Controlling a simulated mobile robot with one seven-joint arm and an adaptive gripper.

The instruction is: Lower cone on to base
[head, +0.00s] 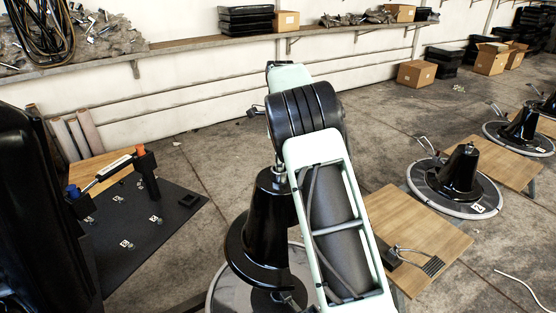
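A black cone (268,210) with a wide flange at its foot stands upright in the middle of the head view, partly behind my arm. A metal spindle shows at its top. Below it is a round base (218,290) with a pale metal rim, cut off by the bottom edge. The flange appears to be above the base, with a dark part showing between them; whether they touch is hidden. My pale green and black arm covers the right side of the cone and base. My gripper is hidden behind the arm, so its hold on the cone cannot be seen.
A black mat (185,205) with a tool rack and small parts lies at left, beside a dark chair part (40,210). A wooden board (425,240) with a metal pedal is at right. Finished-looking cone-and-disc units (460,175) stand farther right. A wall shelf (190,42) runs behind.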

